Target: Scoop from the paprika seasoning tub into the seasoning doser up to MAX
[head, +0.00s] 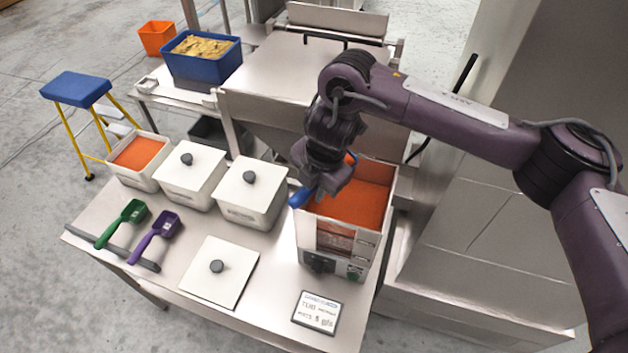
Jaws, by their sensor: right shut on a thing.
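The paprika seasoning tub (122,171), white and uncovered, stands at the left back of the steel table with orange-red powder in it. The seasoning doser (309,233) stands at the right, its open hopper holding a broad bed of orange-red powder. A clear front window shows powder behind it; the MAX mark cannot be read. My right gripper (322,188) is over the doser's left rear side, shut on a blue scoop (300,197). The scoop's blue handle sticks out to the left; its bowl is mostly hidden by the gripper. My left gripper is out of view.
Two lidded white tubs (188,188) (240,207) stand between the open tub and the doser. A loose lid (207,285), a green scoop (122,222), a purple scoop (154,236) and a sign card (316,312) lie in front. A blue crate (205,70) stands behind.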

